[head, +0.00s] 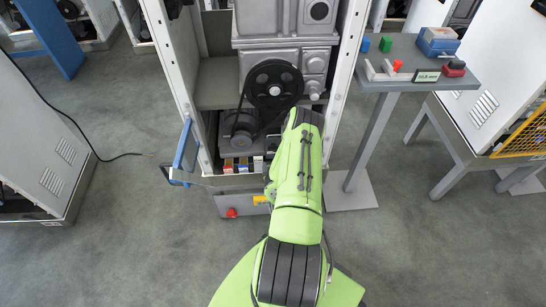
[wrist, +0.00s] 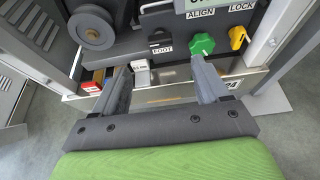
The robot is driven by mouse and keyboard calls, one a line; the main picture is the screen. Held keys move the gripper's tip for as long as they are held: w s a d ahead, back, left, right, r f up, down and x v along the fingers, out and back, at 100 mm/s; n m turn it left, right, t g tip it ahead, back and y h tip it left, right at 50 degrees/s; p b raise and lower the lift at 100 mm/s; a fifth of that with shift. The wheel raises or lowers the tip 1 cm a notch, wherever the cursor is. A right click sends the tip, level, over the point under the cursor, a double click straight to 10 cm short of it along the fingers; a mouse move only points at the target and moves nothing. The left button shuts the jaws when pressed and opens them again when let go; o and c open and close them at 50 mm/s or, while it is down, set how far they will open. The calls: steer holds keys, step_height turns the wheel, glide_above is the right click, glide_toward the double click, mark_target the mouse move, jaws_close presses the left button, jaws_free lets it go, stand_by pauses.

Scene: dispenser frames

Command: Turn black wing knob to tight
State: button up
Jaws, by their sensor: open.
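A black knob (wrist: 160,37) shows in the wrist view above a label reading FOOT, on the lower front of the machine. Its wing shape and its tight mark are too small to make out. My gripper (wrist: 161,70) is open and empty, with its two fingers pointing at the machine's lower panel. The black knob lies ahead of the gap between the fingers, apart from them. In the head view my green arm hides the gripper and the knob.
Right of the black knob are a green knob (wrist: 202,44) under ALIGN and a yellow knob (wrist: 238,37) under LOCK. A grey pulley (wrist: 91,27) is at upper left. A side table (head: 420,68) stands right of the machine; a blue handle (head: 184,146) is left.

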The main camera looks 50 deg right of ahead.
mark_target(273, 149)
steer(key=b+x, duration=0.2)
steer(key=x, duration=0.9)
steer(key=shift+d+f+b, duration=0.15)
steer(key=shift+b, duration=0.15)
steer(key=c, duration=1.1)
